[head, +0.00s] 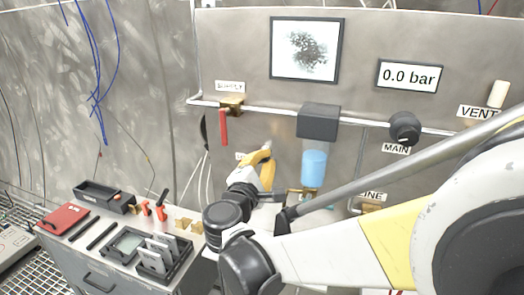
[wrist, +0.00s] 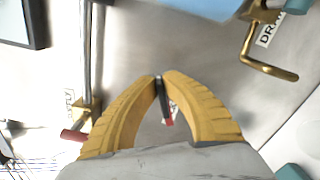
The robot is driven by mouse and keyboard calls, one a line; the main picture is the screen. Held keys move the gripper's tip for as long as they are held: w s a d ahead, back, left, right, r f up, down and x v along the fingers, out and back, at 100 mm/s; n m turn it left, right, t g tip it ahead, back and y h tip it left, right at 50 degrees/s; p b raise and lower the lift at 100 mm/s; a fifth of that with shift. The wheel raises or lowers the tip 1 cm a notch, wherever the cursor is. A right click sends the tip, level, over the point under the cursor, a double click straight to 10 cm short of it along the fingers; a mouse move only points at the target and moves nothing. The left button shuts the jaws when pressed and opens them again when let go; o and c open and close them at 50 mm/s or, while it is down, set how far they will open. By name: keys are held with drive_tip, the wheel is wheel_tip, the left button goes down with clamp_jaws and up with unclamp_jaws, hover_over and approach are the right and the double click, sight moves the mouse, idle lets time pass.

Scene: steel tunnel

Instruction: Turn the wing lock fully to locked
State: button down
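The wing lock (wrist: 167,112) is, as far as I can tell, the thin dark piece with a red end in the wrist view. It sits between the yellow fingers of my gripper (wrist: 161,76). The fingertips are close together, one on each side of its dark part. Its base is hidden, so its exact turn angle is unclear. In the head view my gripper (head: 267,152) reaches the steel panel below the pipe, and the lock is hidden behind the fingers. A partly covered white label (head: 243,157) shows beside them.
A red-handled supply valve (head: 224,125) is left of my gripper. A blue cylinder (head: 314,168) hangs close on the right under a grey block (head: 318,121). A brass drain handle (wrist: 270,69) is at right in the wrist view. A tool cart (head: 95,262) stands lower left.

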drive_tip(key=m, duration=0.2)
drive_tip(key=f+m, duration=0.1)
drive_tip(key=m, duration=0.2)
drive_tip(key=shift+d+b, duration=0.1)
drive_tip(key=shift+b, duration=0.25)
idle(0.4)
drive_tip(key=c, duration=1.5)
unclamp_jaws()
drive_tip(key=shift+c, duration=0.2)
drive_tip(key=v, duration=1.2)
drive_tip(key=shift+r, duration=0.1)
